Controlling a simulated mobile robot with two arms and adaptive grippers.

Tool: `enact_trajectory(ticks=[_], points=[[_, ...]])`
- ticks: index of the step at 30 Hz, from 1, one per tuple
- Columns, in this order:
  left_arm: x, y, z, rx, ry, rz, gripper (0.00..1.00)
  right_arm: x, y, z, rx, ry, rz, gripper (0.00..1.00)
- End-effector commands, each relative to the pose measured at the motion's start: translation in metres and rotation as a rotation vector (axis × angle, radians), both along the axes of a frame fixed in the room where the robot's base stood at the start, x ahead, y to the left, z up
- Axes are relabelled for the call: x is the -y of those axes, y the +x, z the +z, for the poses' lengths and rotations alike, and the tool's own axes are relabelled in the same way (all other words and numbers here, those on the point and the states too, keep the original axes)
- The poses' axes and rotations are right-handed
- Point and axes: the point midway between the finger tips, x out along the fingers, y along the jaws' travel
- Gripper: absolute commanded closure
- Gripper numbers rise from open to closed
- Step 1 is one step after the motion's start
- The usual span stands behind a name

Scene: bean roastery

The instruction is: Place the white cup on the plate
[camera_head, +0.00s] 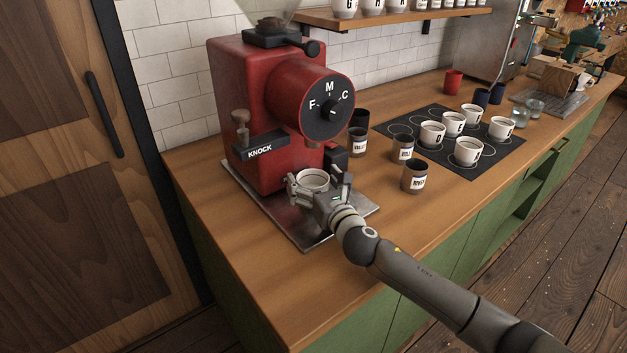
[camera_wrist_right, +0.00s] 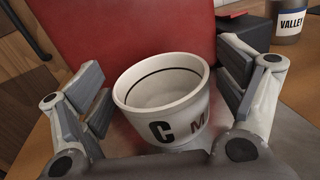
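The white cup (camera_head: 313,178) is upright at the front of the red grinder, below its dial. It also shows in the right wrist view (camera_wrist_right: 162,105), empty inside, with a black line inside the rim and dark letters on its side. My right gripper (camera_head: 319,188) is open around the cup, with a finger on each side. The right wrist view shows a gap between the cup and each finger. The grey metal plate (camera_head: 311,234) lies under the grinder and gripper. The cup appears to stand on it, but the head view hides its base. My left gripper is out of view.
The red grinder (camera_head: 237,110) stands directly behind the cup. Dark labelled canisters (camera_head: 414,178) stand to the right. A black mat (camera_head: 480,165) holds several white cups farther right. The wooden counter (camera_head: 390,225) is clear in front of the canisters.

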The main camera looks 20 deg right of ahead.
Motion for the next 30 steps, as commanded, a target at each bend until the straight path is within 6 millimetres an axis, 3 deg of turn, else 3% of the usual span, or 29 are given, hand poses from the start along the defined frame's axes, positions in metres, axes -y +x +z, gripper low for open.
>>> enact_trajectory(ticks=[11, 30], points=[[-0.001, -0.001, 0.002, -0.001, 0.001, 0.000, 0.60, 0.001, -0.004, 0.003, -0.001, 0.000, 0.000, 0.11], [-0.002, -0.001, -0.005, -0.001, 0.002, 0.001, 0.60, 0.013, -0.107, 0.002, -0.001, -0.001, 0.000, 0.11]])
